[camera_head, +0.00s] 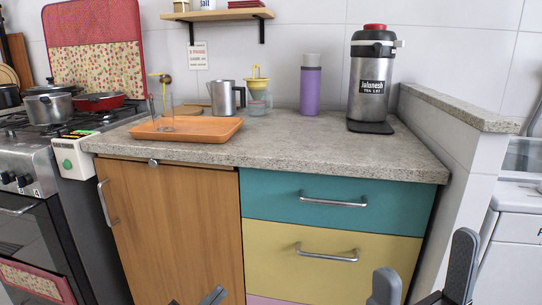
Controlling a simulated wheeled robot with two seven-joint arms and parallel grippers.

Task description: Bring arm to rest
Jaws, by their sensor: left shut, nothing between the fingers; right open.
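My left gripper (199,298) is at the bottom edge, in front of the wooden cabinet door (170,220). Only its fingertips show; it is shut and holds nothing. My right gripper (424,274) is at the lower right, in front of the drawers, with its two grey fingers wide apart. It is open and empty. Both grippers are low, below the level of the countertop (290,140), and appear apart from the cabinet. Most of both arms is out of view.
On the counter are an orange tray (165,130) with a clear glass, a metal pitcher (222,98), a purple bottle (310,90) and a large dispenser (371,85). Drawer handles (325,254) stick out. A stove (30,150) is left; a low wall (470,110) is right.

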